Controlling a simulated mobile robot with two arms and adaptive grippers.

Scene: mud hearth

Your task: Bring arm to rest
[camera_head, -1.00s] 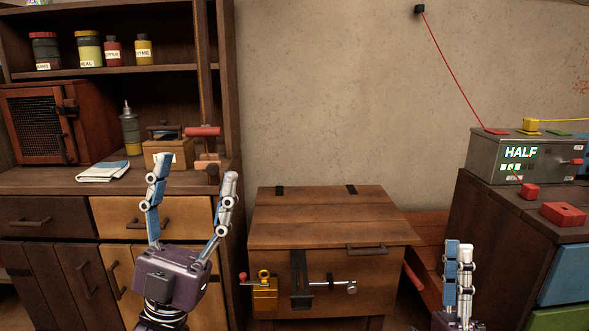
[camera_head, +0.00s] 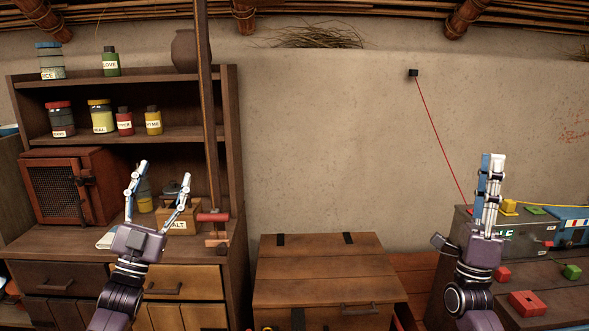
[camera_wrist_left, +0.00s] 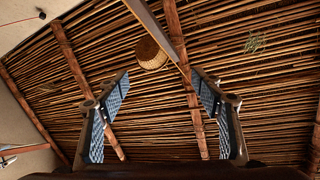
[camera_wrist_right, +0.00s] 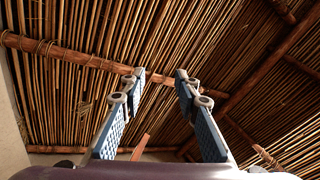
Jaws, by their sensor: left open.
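My left gripper (camera_head: 163,170) is raised in front of the shelf unit in the head view, fingers up and spread apart. In the left wrist view the left gripper (camera_wrist_left: 160,76) is open and empty against the cane ceiling. My right gripper (camera_head: 491,158) points up in front of the wall, just before the grey box at the right; its fingers overlap closely from the head. In the right wrist view the right gripper (camera_wrist_right: 161,76) shows a gap between its fingertips and nothing between them.
A shelf unit (camera_head: 225,130) with jars and a red mesh-front cabinet (camera_head: 105,165) stands left. A wooden chest (camera_head: 320,265) is low in the middle. A grey box (camera_head: 463,222) and red blocks (camera_head: 527,303) sit on the right counter.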

